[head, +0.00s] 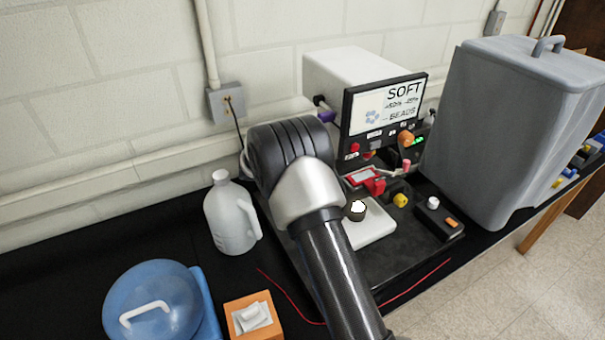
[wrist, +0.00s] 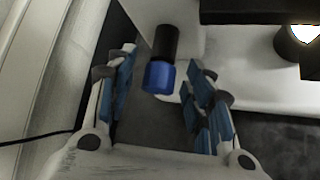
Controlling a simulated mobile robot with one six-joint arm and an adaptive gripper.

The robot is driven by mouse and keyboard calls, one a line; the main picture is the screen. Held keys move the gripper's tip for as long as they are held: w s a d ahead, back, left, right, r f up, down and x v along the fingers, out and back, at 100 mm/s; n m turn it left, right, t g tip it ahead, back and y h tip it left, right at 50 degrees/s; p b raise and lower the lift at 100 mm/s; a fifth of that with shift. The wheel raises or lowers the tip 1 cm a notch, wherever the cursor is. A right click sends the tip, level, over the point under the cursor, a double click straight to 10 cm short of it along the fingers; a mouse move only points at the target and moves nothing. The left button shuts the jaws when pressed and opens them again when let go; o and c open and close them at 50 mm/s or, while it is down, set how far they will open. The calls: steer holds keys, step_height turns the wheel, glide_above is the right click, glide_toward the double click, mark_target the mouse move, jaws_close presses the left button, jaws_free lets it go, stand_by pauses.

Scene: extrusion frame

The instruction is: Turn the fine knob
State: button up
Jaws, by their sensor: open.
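A knob with a blue end and a black collar (wrist: 159,76) shows in the wrist view between my open fingers. It sticks out from a pale housing, and I see no finger touching it. My gripper (wrist: 162,62) is open and empty, with one blue-padded finger on each side of the knob. In the head view a small blue-purple part (head: 327,116) shows at the left side of the white instrument (head: 340,68), probably the same knob. No label marks it as the fine knob. My gripper is hidden behind my arm in the head view.
A screen reading "SOFT BEADS" (head: 384,105) fronts the instrument. A white jug (head: 229,217), a blue domed lid (head: 155,300) and an orange box (head: 252,318) stand at left. A large grey bin (head: 505,120) stands at right. A wall socket (head: 226,103) is behind.

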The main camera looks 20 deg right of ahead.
steer(key=c, duration=1.1)
steer(key=shift+o, duration=0.2)
steer(key=shift+f+b, duration=0.15)
steer(key=shift+b, duration=0.7)
